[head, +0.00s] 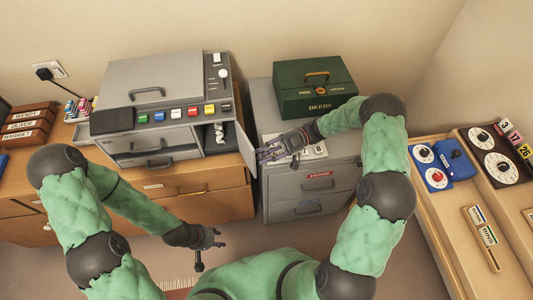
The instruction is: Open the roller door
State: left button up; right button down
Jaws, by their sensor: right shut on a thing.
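A grey cabinet unit (158,82) stands on the wooden desk, with a handle (147,95) on its sloped front cover. I cannot tell which part is the roller door. My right gripper (263,155) is at the panel's outer edge, above the grey drawer cabinet, and is shut on the panel; its fingertips are small and partly unclear. My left gripper (210,254) is low in front of the desk, open and empty, away from the cabinet unit.
A green deeds box (314,88) and number tiles (313,150) sit on the grey drawer cabinet (312,197). Dial boxes (495,160) lie on the right table. Floor is free in front of the desk.

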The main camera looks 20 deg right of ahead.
jog(key=shift+f, duration=0.1)
jog(key=c, duration=0.9)
grip_release()
jog(key=shift+c, duration=0.2)
send_near(250, 148)
jog(key=a, duration=0.2)
jog(key=a+r, duration=0.1)
jog(key=a, duration=0.2)
jog(key=shift+a+r, duration=0.1)
jog(key=shift+a, duration=0.05)
